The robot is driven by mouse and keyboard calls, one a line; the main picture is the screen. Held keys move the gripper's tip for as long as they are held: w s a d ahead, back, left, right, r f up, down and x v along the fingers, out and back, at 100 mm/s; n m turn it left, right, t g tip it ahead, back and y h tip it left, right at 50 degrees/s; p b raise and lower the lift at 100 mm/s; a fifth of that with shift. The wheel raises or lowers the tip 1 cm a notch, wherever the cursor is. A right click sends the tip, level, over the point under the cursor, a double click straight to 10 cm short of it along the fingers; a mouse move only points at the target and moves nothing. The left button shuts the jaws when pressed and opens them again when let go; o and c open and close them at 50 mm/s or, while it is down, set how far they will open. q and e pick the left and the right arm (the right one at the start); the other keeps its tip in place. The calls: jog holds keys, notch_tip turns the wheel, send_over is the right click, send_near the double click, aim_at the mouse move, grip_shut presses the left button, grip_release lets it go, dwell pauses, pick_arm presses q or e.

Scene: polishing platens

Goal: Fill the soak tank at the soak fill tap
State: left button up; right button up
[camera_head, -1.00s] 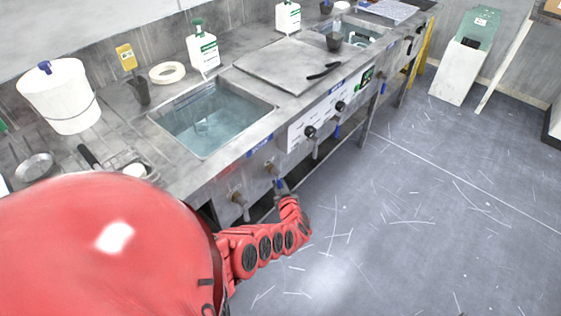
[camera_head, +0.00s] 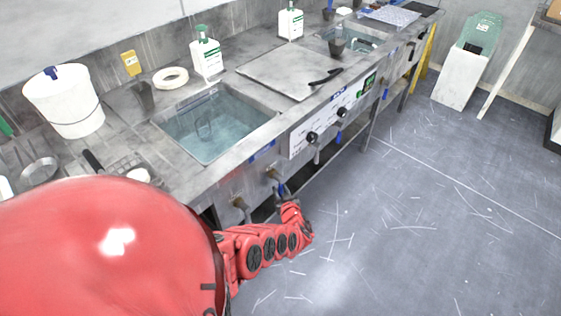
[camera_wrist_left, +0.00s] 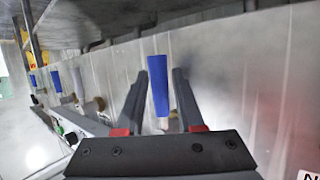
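The soak tank (camera_head: 215,128) is a rectangular basin sunk in the steel counter, with clear bluish water in it. A thin wire shape shows in the water. Brass valve fittings (camera_head: 273,174) stick out of the counter front below the tank. My left gripper (camera_head: 285,192) is at the counter front by these fittings, mostly hidden by its red arm. In the left wrist view my left gripper (camera_wrist_left: 160,95) is open, with a blue tap handle (camera_wrist_left: 158,85) between its fingers and gaps on both sides. My right gripper is not in view.
A steel cover plate (camera_head: 290,70) with a black-handled tool lies right of the tank. A white bucket (camera_head: 65,108), bottles (camera_head: 206,58) and a tape roll (camera_head: 170,78) stand on the counter. A control panel with knobs (camera_head: 312,138) is nearby.

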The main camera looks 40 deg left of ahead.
pick_arm(q)
jog(key=shift+s+d+r+p, duration=0.25)
jog(key=shift+s+r+p, duration=0.1)
jog(key=shift+p, duration=0.15)
jog(key=p+v, duration=0.2)
jog(key=v, duration=0.2)
jog(key=shift+d+r, duration=0.1)
jog(key=shift+d, duration=0.1)
jog(key=p+v, duration=0.2)
jog(key=v, duration=1)
jog(key=shift+f, duration=0.25)
jog(key=shift+d, duration=0.1)
